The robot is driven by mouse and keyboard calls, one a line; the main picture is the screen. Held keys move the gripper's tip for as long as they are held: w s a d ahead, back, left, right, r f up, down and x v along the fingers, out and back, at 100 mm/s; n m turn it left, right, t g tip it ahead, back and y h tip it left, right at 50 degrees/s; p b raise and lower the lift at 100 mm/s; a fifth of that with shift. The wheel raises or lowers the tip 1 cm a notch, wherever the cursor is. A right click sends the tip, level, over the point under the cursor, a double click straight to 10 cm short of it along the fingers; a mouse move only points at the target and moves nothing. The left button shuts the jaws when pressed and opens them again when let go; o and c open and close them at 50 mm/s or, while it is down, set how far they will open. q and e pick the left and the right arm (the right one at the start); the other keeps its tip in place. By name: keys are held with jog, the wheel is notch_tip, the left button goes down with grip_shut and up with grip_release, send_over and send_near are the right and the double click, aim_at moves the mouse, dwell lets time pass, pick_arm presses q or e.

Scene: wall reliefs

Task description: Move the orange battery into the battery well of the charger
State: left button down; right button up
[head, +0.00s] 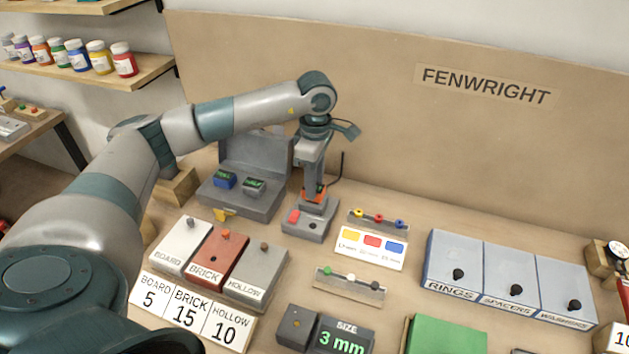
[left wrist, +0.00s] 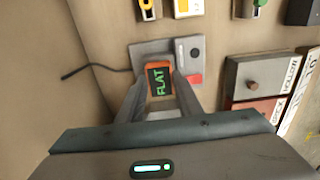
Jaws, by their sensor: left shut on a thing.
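The orange battery (head: 314,195) is between the fingers of my left gripper (head: 313,190). In the left wrist view the battery (left wrist: 158,67) shows a dark face with the green word FLAT, and a finger lies along each side of it. The grey charger (head: 305,231) stands on the bench right under the battery, with a red piece (head: 293,216) on its left part. The charger also shows in the left wrist view (left wrist: 205,50), behind the battery. The fingers hide the battery well, so I cannot tell whether the battery's lower end is inside it. My right gripper is not in view.
A peg rack (head: 377,221) and a colour card (head: 370,248) are close on the right. Labelled boxes (head: 215,256) stand in front.

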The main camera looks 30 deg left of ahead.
pick_arm(q)
jog(key=shift+f+b, duration=0.4)
jog(key=shift+f, duration=0.1)
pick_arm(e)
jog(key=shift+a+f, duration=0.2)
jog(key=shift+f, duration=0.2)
pick_arm(q)
jog(key=c, duration=1.2)
grip_release()
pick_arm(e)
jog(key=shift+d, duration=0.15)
pick_arm(q)
jog(key=shift+r, duration=0.2)
jog(key=shift+r+b, duration=0.3)
jog(key=shift+r, duration=0.3)
notch_tip(320, 180, up, 16)
jog(key=b, duration=0.3)
jog(key=shift+f, duration=0.1)
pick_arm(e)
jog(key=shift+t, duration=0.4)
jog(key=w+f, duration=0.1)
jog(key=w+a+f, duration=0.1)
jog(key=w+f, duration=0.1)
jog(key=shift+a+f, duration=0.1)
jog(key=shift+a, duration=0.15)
